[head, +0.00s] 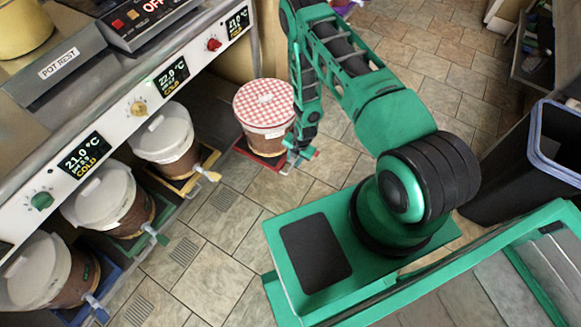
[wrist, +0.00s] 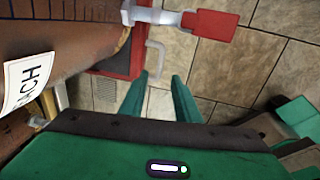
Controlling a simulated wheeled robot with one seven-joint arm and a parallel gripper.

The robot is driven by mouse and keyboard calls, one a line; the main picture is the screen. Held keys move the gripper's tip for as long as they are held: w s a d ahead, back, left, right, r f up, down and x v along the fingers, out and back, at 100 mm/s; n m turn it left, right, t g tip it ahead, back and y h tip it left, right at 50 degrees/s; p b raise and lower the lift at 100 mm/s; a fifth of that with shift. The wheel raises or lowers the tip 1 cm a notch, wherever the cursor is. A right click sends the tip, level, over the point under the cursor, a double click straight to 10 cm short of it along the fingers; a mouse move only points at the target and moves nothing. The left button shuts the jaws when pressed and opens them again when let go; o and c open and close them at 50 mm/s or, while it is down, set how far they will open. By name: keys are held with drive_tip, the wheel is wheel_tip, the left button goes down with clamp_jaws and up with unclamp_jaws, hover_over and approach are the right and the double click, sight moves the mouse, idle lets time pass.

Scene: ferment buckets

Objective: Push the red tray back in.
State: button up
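The red tray (head: 262,163) sits on the floor, further out from the counter than the other trays. It carries a brown bucket with a red-and-white checked lid (head: 264,103). In the wrist view the tray's red edge (wrist: 136,62) has a pale bar handle (wrist: 155,55). My gripper (wrist: 160,76) has its two green fingers apart with nothing between them. The handle is just beyond the fingertips; I cannot tell whether they touch. In the head view my gripper is low at the bucket's right side, partly hidden. The bucket's tap has a red lever (wrist: 211,25) close above the handle.
Several buckets with white lids stand under the counter, on yellow (head: 187,183), green (head: 131,243) and blue (head: 106,282) trays with taps facing out. A dark bin (head: 513,165) stands at right. Tiled floor in front of the trays is clear.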

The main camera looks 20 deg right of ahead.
sight(290, 169)
drive_tip(key=f, duration=0.5)
drive_tip(key=w+f, duration=0.1)
drive_tip(key=f, duration=0.1)
drive_tip(key=shift+a+f, duration=0.25)
drive_tip(key=shift+a, duration=0.15)
drive_tip(key=shift+c, duration=0.5)
clamp_jaws()
